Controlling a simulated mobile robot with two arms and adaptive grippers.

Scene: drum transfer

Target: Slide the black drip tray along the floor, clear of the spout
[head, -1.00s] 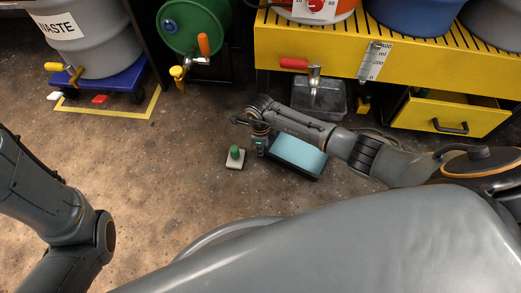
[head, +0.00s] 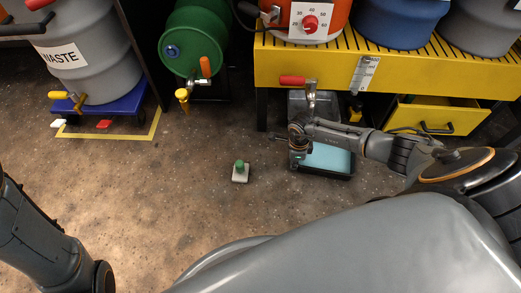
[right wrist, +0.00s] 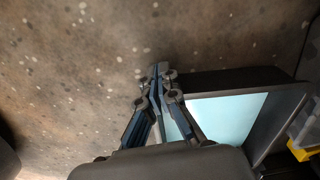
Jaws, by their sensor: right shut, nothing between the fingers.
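The black drip tray (head: 330,175), with a pale blue surface inside, lies on the floor below the yellow bench. My right gripper (head: 297,148) is shut and empty at the tray's left side. In the right wrist view, the closed fingertips (right wrist: 160,75) are beside the left edge of the tray (right wrist: 285,113); I cannot tell whether they touch it. The spout with a red handle (head: 311,92) hangs from the bench front, behind the tray in the picture. My right wrist hides part of the tray's left end. My left gripper is out of view.
A green-topped pale block (head: 240,172) stands on the floor left of the tray. A clear container (head: 297,103) is under the spout. The yellow drawer (head: 435,115) is open at right.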

